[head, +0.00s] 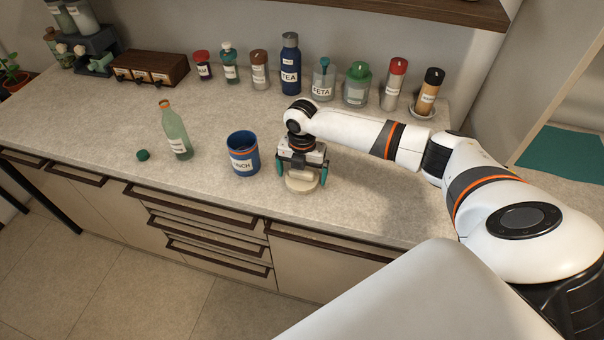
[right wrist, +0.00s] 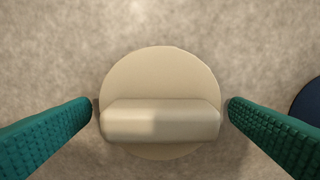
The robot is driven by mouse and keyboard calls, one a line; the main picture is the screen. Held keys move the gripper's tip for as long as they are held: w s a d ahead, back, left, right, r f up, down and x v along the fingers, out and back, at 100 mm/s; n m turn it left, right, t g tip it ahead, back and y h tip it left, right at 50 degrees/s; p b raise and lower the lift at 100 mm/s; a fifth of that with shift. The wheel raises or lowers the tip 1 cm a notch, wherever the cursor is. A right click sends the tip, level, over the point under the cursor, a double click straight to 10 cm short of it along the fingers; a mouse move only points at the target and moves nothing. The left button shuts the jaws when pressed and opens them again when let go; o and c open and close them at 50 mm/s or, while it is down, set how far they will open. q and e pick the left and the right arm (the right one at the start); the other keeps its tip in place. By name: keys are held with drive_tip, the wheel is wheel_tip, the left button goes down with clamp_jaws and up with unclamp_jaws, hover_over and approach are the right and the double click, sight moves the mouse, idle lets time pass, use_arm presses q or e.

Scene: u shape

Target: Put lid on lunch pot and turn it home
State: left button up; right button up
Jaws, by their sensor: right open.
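The lunch pot (head: 243,155) is a blue, open-topped pot with a white LUNCH label, upright on the counter. Its dark blue edge (right wrist: 308,102) shows at the right of the right wrist view. The lid (head: 302,184) is a round cream disc lying on the counter just right of the pot. Its raised bar grip (right wrist: 160,121) faces up in the right wrist view. My right gripper (head: 302,178) points down over the lid. Its teal fingers (right wrist: 160,115) stand open on either side of the bar, with a narrow gap showing at each end. My left gripper is not in view.
A green bottle (head: 175,132) and its dark green cap (head: 142,155) are left of the pot. Several jars and bottles, including a blue TEA flask (head: 290,63), line the wall. The counter (head: 90,120) is clear at the front left.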

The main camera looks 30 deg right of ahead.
drive_tip(key=shift+c, duration=0.6)
drive_tip(key=c, duration=0.7)
wheel_tip(320, 180, up, 9)
drive_tip(key=shift+f+b, duration=0.1)
drive_tip(key=shift+b, duration=1)
drive_tip(key=shift+c, duration=0.2)
drive_tip(key=shift+r, duration=0.65)
